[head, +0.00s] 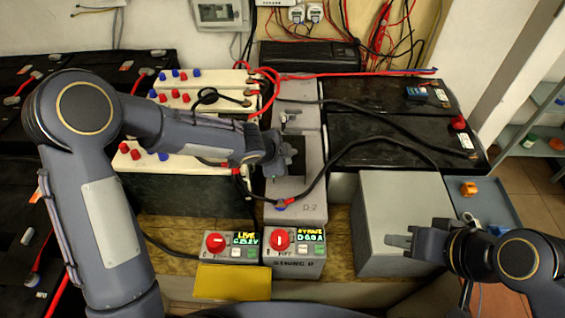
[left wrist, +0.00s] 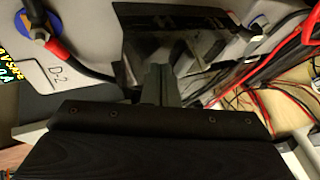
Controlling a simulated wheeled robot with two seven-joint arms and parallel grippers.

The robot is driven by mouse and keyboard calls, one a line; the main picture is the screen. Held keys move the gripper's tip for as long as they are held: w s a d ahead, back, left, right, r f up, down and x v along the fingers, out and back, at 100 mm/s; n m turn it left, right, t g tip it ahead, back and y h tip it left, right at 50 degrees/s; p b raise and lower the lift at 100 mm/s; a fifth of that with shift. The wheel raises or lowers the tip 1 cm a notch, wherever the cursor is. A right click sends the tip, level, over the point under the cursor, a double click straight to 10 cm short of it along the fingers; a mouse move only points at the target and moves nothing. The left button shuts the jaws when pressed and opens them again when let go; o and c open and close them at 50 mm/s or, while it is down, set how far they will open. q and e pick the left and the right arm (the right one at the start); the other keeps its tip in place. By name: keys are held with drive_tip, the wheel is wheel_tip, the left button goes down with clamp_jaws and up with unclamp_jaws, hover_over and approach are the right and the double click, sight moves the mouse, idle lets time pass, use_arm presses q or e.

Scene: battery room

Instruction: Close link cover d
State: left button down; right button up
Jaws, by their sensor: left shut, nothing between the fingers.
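The grey link housing marked D-2 (head: 308,207) stands in the middle of the head view, between the battery rows. A dark glossy panel, seemingly link cover d (left wrist: 185,55), shows beyond my left fingers in the left wrist view; its exact angle is hard to tell. My left gripper (head: 270,150) is shut and empty over the housing's dark middle part, which it partly hides. Its fingers (left wrist: 158,85) are close to the panel; I cannot tell whether they touch. My right gripper (head: 402,241) is in front of the grey box at right, and its opening is unclear.
Black cables (head: 345,150) and red cables cross near the housing. Two control boxes with red knobs (head: 278,240) stand in front, beside a yellow block (head: 232,283). A large grey box (head: 400,205) stands at right.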

sight(286, 139)
use_arm(q)
drive_tip(key=shift+w, duration=0.3)
drive_tip(key=shift+w+r+p, duration=0.15)
drive_tip(key=shift+w+p, duration=0.2)
drive_tip(key=shift+p, duration=0.15)
drive_tip(key=w+p, duration=0.8)
drive_tip(key=w, duration=0.1)
drive_tip(key=shift+w+r, duration=0.15)
drive_tip(key=shift+r, duration=0.05)
drive_tip(key=w, duration=0.4)
drive_tip(key=w+f, duration=0.1)
drive_tip(key=w, duration=0.1)
drive_tip(key=shift+w+r, duration=0.1)
drive_tip(key=shift+w, duration=0.45)
drive_tip(key=shift+r, duration=0.1)
drive_tip(key=shift+w+r, duration=0.1)
